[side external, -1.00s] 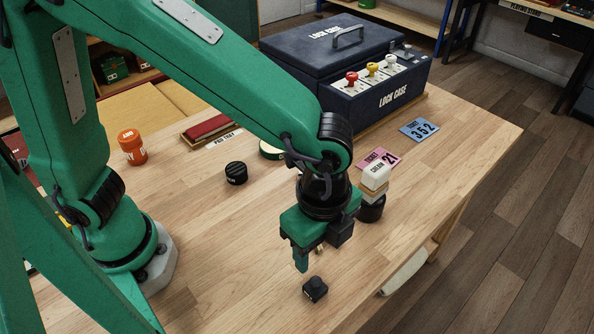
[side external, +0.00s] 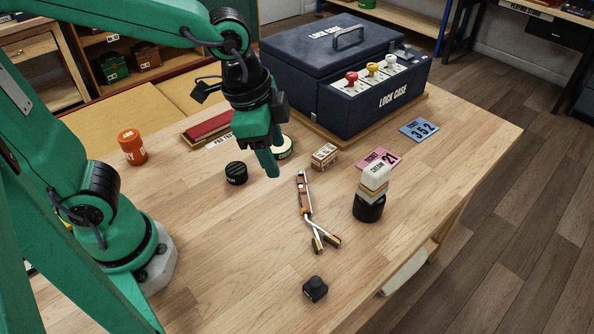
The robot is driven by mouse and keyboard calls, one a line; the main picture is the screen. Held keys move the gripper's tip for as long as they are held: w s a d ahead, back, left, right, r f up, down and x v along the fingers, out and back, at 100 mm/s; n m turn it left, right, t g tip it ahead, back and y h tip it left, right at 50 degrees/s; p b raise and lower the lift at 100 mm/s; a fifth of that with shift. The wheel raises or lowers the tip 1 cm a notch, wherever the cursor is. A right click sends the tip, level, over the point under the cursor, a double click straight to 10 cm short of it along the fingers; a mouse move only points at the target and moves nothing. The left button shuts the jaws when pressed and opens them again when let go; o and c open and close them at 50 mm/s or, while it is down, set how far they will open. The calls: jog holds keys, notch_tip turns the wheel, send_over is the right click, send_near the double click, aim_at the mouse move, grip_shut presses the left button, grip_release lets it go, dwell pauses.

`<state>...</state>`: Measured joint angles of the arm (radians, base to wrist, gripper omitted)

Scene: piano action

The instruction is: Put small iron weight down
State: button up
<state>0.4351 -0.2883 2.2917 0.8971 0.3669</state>
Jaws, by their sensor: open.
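A small black block with a knob on top, which looks like the small iron weight (side external: 315,289), stands upright on the wooden table (side external: 400,265) near the front. Nothing touches it. My gripper (side external: 270,168) is open and empty, above the table farther back and to the left, well apart from the weight. Its fingers overlap one another in this view, and they partly cover a round cream-lidded tin (side external: 284,150).
A long jointed wood-and-metal piece (side external: 306,208) lies mid-table. Around it are a black jar (side external: 236,173), an orange jar (side external: 132,146), a small box (side external: 324,156) and a cream-topped stack (side external: 371,192). The lock case (side external: 365,110) stands behind.

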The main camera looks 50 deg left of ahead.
jog(key=s+a+r+n+t, duration=0.1)
jog(key=s+a+n, duration=0.1)
jog(key=a+n, duration=0.2)
jog(key=s+a+r+n+t+y, duration=0.1)
jog(key=s+a+r+n+t, duration=0.1)
jog(key=a+n, duration=0.3)
jog(key=shift+s+a+r, duration=0.3)
jog(key=shift+s+a, duration=0.1)
jog(key=shift+a, duration=1.4)
